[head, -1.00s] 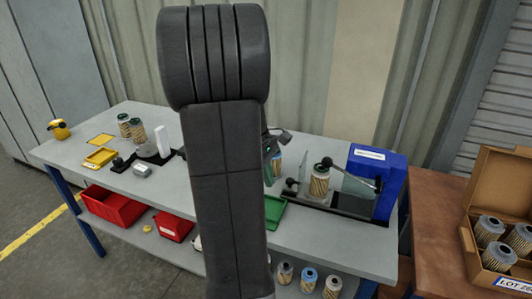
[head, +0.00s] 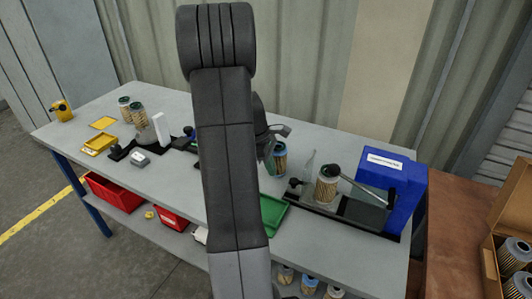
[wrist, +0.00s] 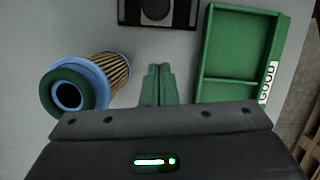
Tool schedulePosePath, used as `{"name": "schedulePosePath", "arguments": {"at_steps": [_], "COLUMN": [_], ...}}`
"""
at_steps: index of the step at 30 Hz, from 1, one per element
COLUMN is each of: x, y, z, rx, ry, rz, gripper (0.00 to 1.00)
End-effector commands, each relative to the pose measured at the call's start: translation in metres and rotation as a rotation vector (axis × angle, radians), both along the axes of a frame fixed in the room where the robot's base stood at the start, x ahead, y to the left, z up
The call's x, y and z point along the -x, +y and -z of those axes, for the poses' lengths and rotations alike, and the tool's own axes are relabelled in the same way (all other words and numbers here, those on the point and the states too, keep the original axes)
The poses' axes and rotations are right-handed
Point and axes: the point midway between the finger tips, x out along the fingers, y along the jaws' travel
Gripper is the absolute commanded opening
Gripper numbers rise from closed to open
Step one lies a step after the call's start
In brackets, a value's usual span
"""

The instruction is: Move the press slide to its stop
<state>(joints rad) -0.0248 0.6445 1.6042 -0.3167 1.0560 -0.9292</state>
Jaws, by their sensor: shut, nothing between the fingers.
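The blue press (head: 395,185) stands at the right end of the bench, on a long black base (head: 345,222). A cartridge with a dark top (head: 327,188) stands upright on that base, beside clear panels and a grey lever (head: 365,190). A black knob (head: 295,182) is at the base's left end. I cannot tell which part is the slide. My gripper (head: 270,158) is left of the press and partly hidden by my arm. In the wrist view its green fingers (wrist: 158,85) are shut and empty, between a blue-rimmed cartridge (wrist: 90,82) and a green tray.
The green tray (head: 272,226), marked GOOD, also shows in the wrist view (wrist: 202,92). A black fixture (wrist: 158,12) is at the wrist view's top. Left on the bench are cartridges (head: 131,110) and yellow trays (head: 98,145). A brown table (head: 450,225) with a carton stands right.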

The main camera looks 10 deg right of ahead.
Motion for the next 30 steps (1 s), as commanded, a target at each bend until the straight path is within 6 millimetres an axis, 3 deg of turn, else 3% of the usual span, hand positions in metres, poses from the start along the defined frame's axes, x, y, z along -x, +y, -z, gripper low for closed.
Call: {"name": "schedulePosePath", "arguments": {"at_steps": [1, 9, 24, 30], "x": [0.002, 0.016, 0.02, 0.042], "y": [-0.003, -0.034, -0.041, -0.075], "z": [0.01, 0.012, 0.013, 0.013], "rx": [0.0, 0.0, -0.001, -0.001], "ry": [0.004, 0.001, -0.001, -0.001], "rz": [0.001, 0.001, 0.002, 0.007], "gripper": [0.0, 0.0, 0.0, 0.0]}}
